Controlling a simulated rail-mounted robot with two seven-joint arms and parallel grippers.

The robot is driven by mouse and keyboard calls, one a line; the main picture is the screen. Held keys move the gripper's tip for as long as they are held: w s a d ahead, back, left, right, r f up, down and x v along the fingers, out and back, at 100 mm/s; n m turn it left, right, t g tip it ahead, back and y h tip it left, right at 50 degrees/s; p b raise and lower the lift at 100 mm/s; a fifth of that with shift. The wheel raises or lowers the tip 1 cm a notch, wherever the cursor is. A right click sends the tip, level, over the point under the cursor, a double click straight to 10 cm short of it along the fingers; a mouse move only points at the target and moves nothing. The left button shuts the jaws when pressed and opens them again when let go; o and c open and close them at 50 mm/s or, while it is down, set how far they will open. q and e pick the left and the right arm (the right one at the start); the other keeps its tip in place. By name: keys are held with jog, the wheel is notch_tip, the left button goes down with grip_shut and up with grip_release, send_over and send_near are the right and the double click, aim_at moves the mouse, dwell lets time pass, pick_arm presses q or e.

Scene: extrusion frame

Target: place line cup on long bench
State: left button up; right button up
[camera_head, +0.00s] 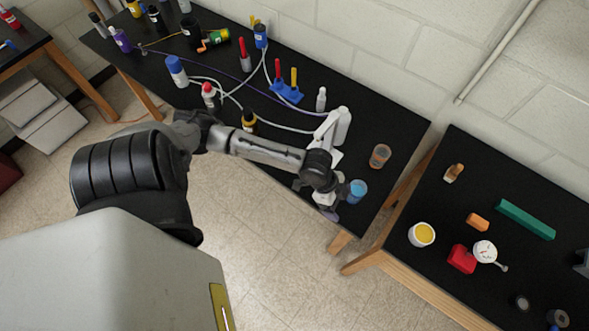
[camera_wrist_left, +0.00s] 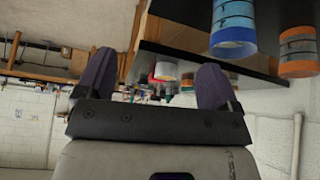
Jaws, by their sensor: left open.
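Two banded cups stand at the right end of the long black bench (camera_head: 395,120). The blue cup (camera_head: 357,190) is near its front right corner; the orange-brown cup (camera_head: 380,156) is farther back. I cannot tell which is the line cup. My right gripper is out of view.
A white device (camera_head: 335,130), a small white bottle (camera_head: 321,99), a blue rack (camera_head: 287,92) and cables lie left of the cups. A second black bench (camera_head: 400,258) stands right, across a gap, with a yellow-filled cup (camera_head: 422,234) and a red block (camera_head: 462,259).

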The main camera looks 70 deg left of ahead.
pick_arm(q)
jog(key=s+d+r+n+y, duration=0.1)
jog(key=s+d+n+y, duration=0.15)
jog(key=s+d, duration=0.5)
jog(key=s+a+r+n+y, duration=0.2)
jog(key=s+a+n, duration=0.2)
jog(key=s, duration=0.4)
jog(key=shift+r+n+g, duration=0.15)
jog(key=shift+n+g, duration=0.15)
jog(key=shift+n, duration=0.15)
